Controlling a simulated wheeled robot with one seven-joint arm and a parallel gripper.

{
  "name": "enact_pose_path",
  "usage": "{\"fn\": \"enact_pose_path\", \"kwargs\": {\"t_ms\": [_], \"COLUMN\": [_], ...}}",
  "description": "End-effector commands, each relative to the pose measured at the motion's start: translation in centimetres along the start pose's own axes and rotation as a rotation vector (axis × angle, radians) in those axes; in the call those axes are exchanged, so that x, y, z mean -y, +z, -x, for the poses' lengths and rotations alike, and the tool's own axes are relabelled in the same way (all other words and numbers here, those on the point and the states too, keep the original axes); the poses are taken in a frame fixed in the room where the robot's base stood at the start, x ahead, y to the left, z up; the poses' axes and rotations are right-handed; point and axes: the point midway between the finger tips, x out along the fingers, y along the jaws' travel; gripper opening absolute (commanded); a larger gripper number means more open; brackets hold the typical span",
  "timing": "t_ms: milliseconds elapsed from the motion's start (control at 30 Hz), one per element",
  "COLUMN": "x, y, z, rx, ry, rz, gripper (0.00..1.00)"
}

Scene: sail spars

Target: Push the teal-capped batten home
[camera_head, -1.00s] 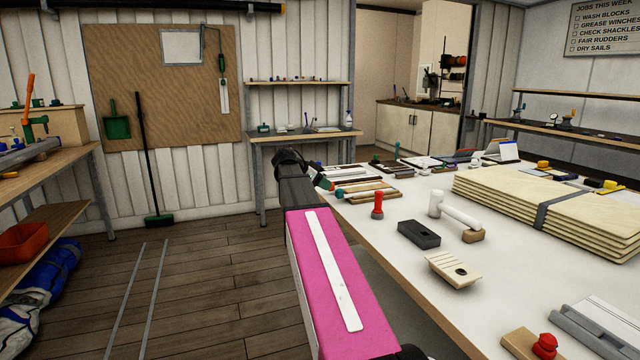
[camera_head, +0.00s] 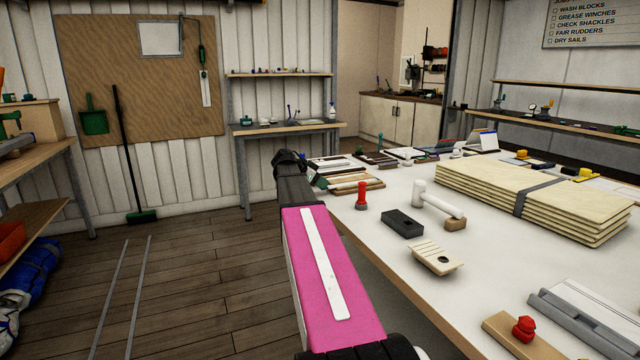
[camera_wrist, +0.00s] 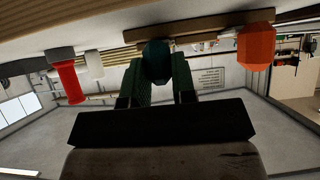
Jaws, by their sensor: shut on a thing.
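In the wrist view, the teal cap (camera_wrist: 156,58) of the batten sits between the two green fingers of my gripper (camera_wrist: 157,76), which are shut on it. The view is upside down, with the table at the top. The batten's shaft is hidden behind the cap and fingers. An orange-capped piece (camera_wrist: 257,46) stands to the right of it, apart from my fingers. A wooden strip (camera_wrist: 205,32) runs behind the caps. In the head view, my arm hides most of the gripper at the table's left edge, beside a low wooden piece (camera_head: 352,183). How deep the batten sits cannot be told.
On the table (camera_head: 400,290) are a red-handled tool (camera_head: 361,196), a black block (camera_head: 402,222), a white mallet (camera_head: 438,201), a slotted wooden block (camera_head: 436,258) and strapped boards (camera_head: 535,200).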

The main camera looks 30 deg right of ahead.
Motion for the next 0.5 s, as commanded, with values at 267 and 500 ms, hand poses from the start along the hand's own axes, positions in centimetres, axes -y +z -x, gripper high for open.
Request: {"fn": "enact_pose_path", "kwargs": {"t_ms": [267, 500], "x": [0.0, 0.0], "y": [-1.2, -2.2], "z": [0.8, 1.5], "rx": [0.000, 0.000], "ry": [-0.001, -0.001], "rz": [-0.001, -0.001], "gripper": [0.00, 0.00]}}
